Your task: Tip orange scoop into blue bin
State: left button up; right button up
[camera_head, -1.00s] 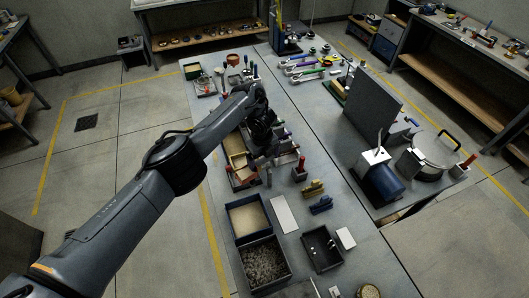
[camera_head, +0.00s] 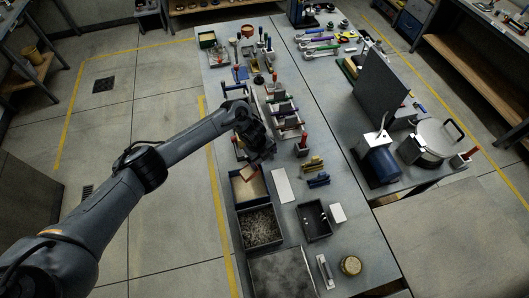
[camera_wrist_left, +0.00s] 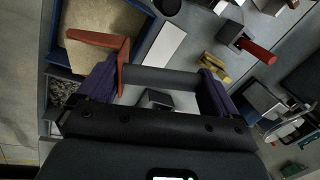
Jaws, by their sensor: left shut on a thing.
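The blue bin (camera_head: 252,203) is an open box with a blue rim and pale sand-like material inside. It stands near the left edge of the bench, and part of it shows at upper left in the left wrist view (camera_wrist_left: 57,25). The orange scoop (camera_head: 253,172) is red-orange and angular, above the bin's far part in the head view. In the left wrist view the scoop (camera_wrist_left: 97,41) overlaps the bin's contents beside the left finger. My left gripper (camera_head: 257,155) is shut on the scoop; its exact hold is partly hidden. My right gripper is not in view.
A dark bin of grey gravel (camera_head: 282,237) stands right in front of the blue bin. A white plate (camera_head: 281,186), yellow block (camera_head: 312,164) and black tray (camera_head: 331,217) lie to the right. Racks with red-handled tools (camera_head: 290,122) stand behind.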

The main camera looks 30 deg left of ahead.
aim_at(256, 163)
pick_arm(q)
jog(key=shift+s+a+f+t+h+b, duration=0.3)
jog(key=shift+s+t+b, duration=0.1)
jog(key=shift+s+t, duration=0.2)
jog(key=shift+s+a+f+t+b, duration=0.1)
jog(key=shift+s+f+t+b, duration=0.15)
jog(key=shift+t+b, duration=0.4)
jog(key=b, duration=0.2)
jog(key=s+t+h+b, duration=0.1)
jog(key=b, duration=0.1)
jog(key=shift+s+a+f+t, duration=0.15)
jog(key=shift+a+f+t, duration=0.1)
jog(key=shift+a+f, duration=0.05)
jog(key=shift+s+a+r+t+h+b, duration=0.3)
jog(key=shift+s+t+b, duration=0.3)
jog(key=shift+b, duration=0.5)
jog(key=b, duration=0.1)
jog(key=s+t+b, duration=0.1)
jog(key=b, duration=0.1)
jog(key=shift+s+a+r+h, duration=0.15)
jog(key=shift+a+r+h, duration=0.15)
jog(key=shift+h, duration=0.1)
jog(key=shift+s+a+r+t+b, duration=0.1)
jog(key=shift+s+r+t+b, duration=0.15)
jog(key=shift+t+b, duration=0.45)
jog(key=shift+s+r+b, duration=0.15)
jog(key=shift+b, duration=0.3)
